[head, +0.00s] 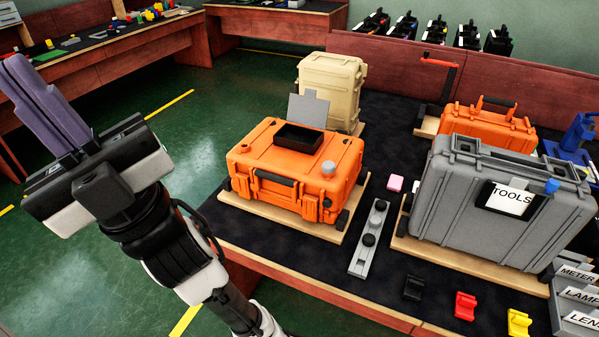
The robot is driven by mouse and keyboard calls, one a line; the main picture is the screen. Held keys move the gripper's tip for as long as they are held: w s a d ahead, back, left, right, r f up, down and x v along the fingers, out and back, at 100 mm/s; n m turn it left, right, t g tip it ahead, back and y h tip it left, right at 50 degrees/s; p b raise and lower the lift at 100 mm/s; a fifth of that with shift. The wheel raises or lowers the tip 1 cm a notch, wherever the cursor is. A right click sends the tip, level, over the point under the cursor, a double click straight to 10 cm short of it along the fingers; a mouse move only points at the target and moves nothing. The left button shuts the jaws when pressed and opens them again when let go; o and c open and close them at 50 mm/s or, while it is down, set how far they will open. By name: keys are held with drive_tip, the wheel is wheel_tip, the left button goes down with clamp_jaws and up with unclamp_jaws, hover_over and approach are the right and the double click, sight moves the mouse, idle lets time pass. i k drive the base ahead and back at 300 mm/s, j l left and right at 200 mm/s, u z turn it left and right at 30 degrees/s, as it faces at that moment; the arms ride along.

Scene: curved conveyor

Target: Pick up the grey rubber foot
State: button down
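A small light-grey round piece (328,168), which looks like the grey rubber foot, stands on the right front part of the lid of an orange case (262,160). My gripper (18,75) is at the far left of the head view, raised over the green floor and well away from the case. Its two purple fingers point up and left and lie side by side, with no gap showing and nothing between them.
An open black tray (298,138) and a grey plate (308,110) are on the case lid, with an orange knob (248,147) at left. A beige case (332,88) stands behind; a large grey case (450,195) is at right. A grey strip (359,263) with black knobs lies between.

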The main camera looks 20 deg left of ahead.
sight(376, 222)
drive_tip(key=i+l+u, duration=0.3)
drive_tip(key=l, duration=0.15)
drive_tip(key=l+u, duration=0.25)
drive_tip(key=l, duration=0.2)
drive_tip(key=i+l+u, duration=0.1)
drive_tip(key=l+u, duration=0.2)
drive_tip(key=l, duration=0.2)
drive_tip(key=l+u, duration=0.3)
drive_tip(key=l, duration=0.2)
